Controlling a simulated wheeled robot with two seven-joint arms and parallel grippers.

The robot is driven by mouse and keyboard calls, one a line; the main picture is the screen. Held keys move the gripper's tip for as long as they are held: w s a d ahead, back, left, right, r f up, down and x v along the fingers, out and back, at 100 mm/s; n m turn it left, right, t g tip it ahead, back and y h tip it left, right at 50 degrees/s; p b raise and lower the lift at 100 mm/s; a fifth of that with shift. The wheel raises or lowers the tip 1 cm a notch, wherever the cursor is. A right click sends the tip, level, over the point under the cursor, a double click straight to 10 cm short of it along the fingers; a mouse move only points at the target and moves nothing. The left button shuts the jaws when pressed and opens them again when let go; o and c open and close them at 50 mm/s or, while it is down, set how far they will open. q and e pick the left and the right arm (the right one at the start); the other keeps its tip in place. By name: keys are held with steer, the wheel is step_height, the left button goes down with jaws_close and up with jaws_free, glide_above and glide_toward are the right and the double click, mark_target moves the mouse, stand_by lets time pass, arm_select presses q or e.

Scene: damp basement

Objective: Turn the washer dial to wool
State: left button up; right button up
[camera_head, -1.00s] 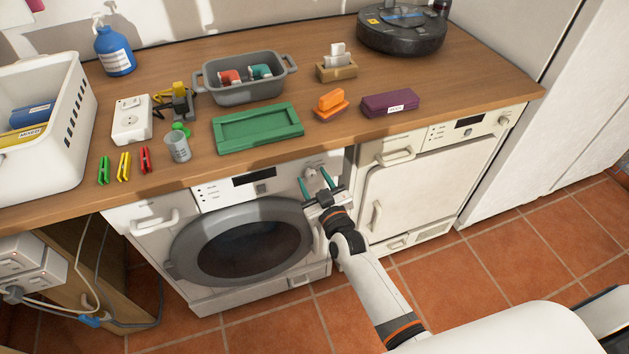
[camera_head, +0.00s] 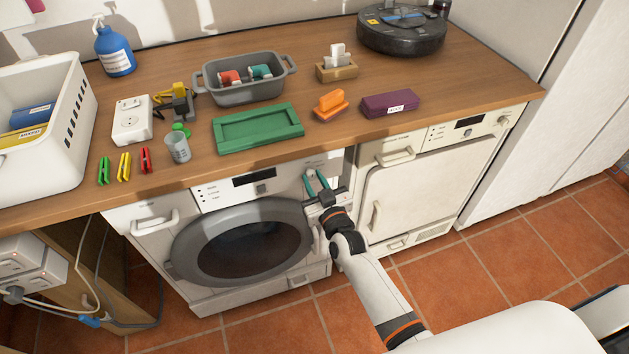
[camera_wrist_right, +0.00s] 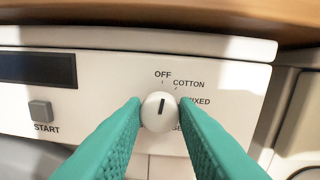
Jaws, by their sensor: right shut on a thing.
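The washer (camera_head: 184,262) is under the left part of the counter, its round door shut. In the right wrist view its round white dial (camera_wrist_right: 160,118) has a dark pointer line standing nearly upright, towards OFF. COTTON and a partly covered label ending in "IXED" are to its right, and another label below is mostly hidden. No wool label is readable. My right gripper (camera_head: 316,180) is at the right end of the washer panel. Its teal fingers (camera_wrist_right: 160,110) are shut on the dial, one on each side. My left gripper is not in view.
A START button (camera_wrist_right: 41,111) and dark display (camera_wrist_right: 38,69) are left of the dial. The wooden counter edge (camera_head: 260,160) overhangs above. A second white appliance (camera_head: 415,185) stands close on the right. The tiled floor in front (camera_head: 480,270) is clear.

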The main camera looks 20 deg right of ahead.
steer(key=m, duration=0.5)
steer(key=shift+f, duration=0.1)
steer(key=m, duration=0.6)
steer(key=shift+b, duration=0.4)
steer(key=m+b, duration=0.1)
steer(key=m, duration=0.5)
steer(key=shift+f+m+h, duration=0.1)
steer(key=shift+m+h, duration=0.2)
steer(key=m+b, duration=0.1)
steer(key=m, duration=0.4)
steer(key=shift+m, duration=0.4)
steer(key=o, duration=1)
steer(key=shift+s, duration=0.15)
